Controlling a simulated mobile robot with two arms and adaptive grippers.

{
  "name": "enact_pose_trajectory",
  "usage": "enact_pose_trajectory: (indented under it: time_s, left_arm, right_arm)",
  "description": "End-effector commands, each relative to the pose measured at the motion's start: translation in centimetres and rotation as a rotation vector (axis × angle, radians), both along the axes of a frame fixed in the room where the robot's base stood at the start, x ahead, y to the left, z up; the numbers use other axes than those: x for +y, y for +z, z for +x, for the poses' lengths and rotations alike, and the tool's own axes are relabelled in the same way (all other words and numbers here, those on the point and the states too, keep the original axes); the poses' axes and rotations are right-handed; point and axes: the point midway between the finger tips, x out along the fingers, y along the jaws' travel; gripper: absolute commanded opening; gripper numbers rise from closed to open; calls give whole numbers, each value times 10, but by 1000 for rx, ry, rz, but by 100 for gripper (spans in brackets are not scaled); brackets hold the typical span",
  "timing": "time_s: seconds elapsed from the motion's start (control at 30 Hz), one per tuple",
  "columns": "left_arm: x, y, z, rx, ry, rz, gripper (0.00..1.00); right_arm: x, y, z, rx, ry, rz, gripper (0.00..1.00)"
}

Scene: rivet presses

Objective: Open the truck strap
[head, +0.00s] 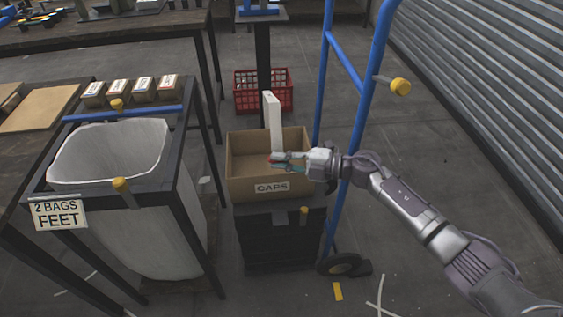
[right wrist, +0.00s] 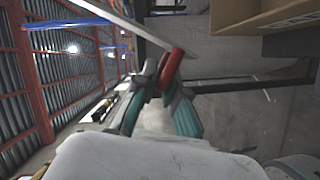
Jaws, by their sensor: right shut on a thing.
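The blue hand truck (head: 327,95) stands right of centre, with the cardboard CAPS box (head: 240,183) beside its frame. A pale flat bar (head: 272,115), likely the truck strap, rises steeply at the box; its lower end is near my right gripper (head: 281,160). In the right wrist view my right gripper (right wrist: 160,95) is shut on a red tab (right wrist: 172,66) at the end of a pale bar (right wrist: 125,28). The fingers partly hide the tab, and I cannot tell how the bar's far end is fixed. My left gripper is not in view.
The box sits on a dark crate (head: 278,240). A yellow knob (head: 400,87) sticks out from the truck. A dark-framed white bag (head: 110,150) stands at left. A red crate (head: 250,98) is behind. Open floor lies right, before a corrugated shutter (head: 480,80).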

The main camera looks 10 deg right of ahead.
Motion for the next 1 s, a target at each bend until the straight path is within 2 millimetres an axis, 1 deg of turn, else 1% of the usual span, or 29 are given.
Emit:
enact_pose_trajectory:
  time_s: [0.1, 0.4, 0.43, 0.5, 0.57, 0.87, 0.97, 1.0]
  left_arm:
    - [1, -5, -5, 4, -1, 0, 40]
    - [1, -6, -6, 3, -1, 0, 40]
    - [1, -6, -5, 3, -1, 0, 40]
    - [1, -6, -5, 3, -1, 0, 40]
    - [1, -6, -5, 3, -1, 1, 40]
    - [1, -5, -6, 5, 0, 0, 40]
    - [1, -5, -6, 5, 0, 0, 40]
    - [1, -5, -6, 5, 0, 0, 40]
  right_arm:
    - [0, 3, 2, 4, -2, 0, 0]
    - [0, 2, 2, 4, -1, 0, 0]
    - [0, 3, 2, 4, -1, 0, 15]
    - [0, 3, 2, 4, -1, 0, 27]
    - [0, 3, 2, 4, -1, 0, 35]
    - [0, 4, 1, 3, 0, 0, 35]
    - [-1, 12, 2, 0, 0, -1, 35]
    - [-1, 17, 2, -1, 0, -1, 35]
